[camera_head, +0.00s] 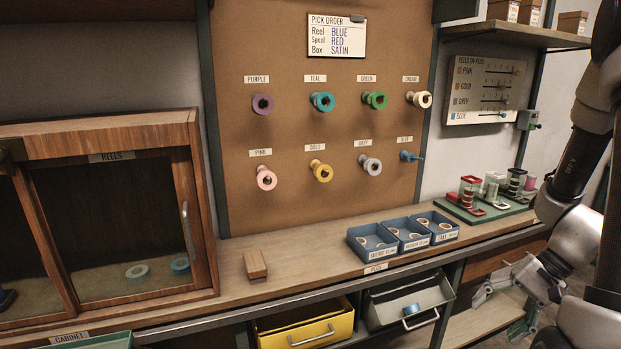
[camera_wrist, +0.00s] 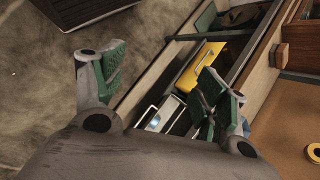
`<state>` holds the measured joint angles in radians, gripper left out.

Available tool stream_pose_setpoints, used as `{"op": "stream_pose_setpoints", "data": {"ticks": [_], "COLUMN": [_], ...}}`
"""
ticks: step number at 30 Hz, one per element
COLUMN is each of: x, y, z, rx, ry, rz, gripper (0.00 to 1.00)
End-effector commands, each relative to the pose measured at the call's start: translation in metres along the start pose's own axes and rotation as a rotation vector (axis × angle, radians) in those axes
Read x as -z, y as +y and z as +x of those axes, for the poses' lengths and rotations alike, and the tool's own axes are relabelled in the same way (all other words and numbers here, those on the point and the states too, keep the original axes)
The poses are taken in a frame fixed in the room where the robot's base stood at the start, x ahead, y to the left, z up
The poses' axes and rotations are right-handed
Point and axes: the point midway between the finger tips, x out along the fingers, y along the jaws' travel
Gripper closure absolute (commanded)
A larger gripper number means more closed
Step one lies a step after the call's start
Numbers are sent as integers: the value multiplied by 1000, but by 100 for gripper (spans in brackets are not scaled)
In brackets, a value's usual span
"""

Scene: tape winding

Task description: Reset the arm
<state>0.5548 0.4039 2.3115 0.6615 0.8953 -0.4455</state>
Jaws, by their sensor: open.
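My arm (camera_head: 575,150) comes down along the right edge of the head view. My gripper (camera_head: 502,308) hangs at the lower right, in front of the bench's front edge. Its green-padded fingers are spread apart with nothing between them. In the wrist view my gripper (camera_wrist: 160,82) is also open and empty, with the floor and the drawers behind it.
The bench (camera_head: 320,272) holds a wooden block (camera_head: 255,264), blue trays (camera_head: 372,246) and a green rack (camera_head: 490,212). Below it, a yellow drawer (camera_head: 305,329) and a grey drawer (camera_head: 408,302) stand out. A pegboard (camera_head: 285,200) carries coloured spools. A glass-fronted cabinet (camera_head: 105,125) stands left.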

Motion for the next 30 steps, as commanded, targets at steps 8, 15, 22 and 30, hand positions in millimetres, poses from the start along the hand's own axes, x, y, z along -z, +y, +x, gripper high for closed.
{"op": "stream_pose_setpoints", "data": {"ticks": [8, 15, 22, 30], "x": [-69, -112, -145, -156], "y": [-14, -33, -64, -81], "z": [-87, -146, -172, -176], "rx": [-326, -501, -482, -455], "ry": [111, 321, 508, 553], "rz": [-154, -433, -651, -738], "gripper": [27, 27, 27, 27]}}
